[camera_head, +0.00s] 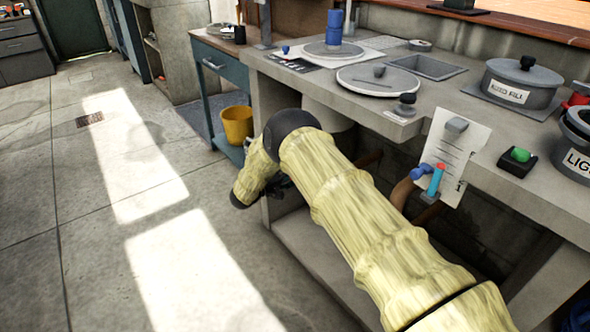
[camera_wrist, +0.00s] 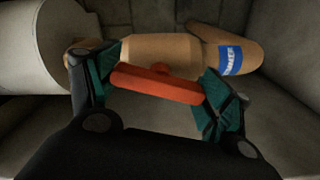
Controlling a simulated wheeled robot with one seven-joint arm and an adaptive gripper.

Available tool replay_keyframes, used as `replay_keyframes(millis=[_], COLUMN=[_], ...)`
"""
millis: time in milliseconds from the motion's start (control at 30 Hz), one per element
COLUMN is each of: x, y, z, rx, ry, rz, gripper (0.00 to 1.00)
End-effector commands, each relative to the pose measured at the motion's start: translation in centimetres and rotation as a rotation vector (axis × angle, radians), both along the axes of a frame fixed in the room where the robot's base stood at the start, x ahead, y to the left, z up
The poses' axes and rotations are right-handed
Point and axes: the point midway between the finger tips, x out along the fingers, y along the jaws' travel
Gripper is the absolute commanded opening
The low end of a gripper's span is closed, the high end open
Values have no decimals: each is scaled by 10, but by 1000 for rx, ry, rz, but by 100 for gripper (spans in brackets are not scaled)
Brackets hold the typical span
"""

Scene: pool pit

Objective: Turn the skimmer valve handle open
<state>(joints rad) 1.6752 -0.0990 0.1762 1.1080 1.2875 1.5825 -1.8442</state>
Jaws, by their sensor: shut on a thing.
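The skimmer valve handle (camera_wrist: 157,84) is a red bar in the wrist view. It lies slightly tilted, lower at its right end, in front of a tan pipe (camera_wrist: 160,48). A blue label (camera_wrist: 230,59) on the pipe reads partly as "skimmer". My gripper (camera_wrist: 157,88) has one green-padded finger at each end of the red bar and is shut on it. In the head view my arm reaches down beside the counter; the handle and my fingertips are hidden behind the arm and counter.
A pale cylinder (camera_wrist: 35,45) stands left of the pipe, close to my left finger. In the head view the concrete counter (camera_head: 450,85) overhangs the space my arm reaches into. A yellow bucket (camera_head: 236,125) stands on a shelf left of my arm. The floor at left is clear.

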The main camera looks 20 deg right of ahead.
Motion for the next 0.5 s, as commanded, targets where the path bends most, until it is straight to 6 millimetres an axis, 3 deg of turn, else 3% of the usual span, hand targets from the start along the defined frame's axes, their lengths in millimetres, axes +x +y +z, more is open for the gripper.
replay_keyframes(millis=[500], x=[0], y=[2], z=[0], rx=[-99], ry=[276], rz=[3], gripper=[55])
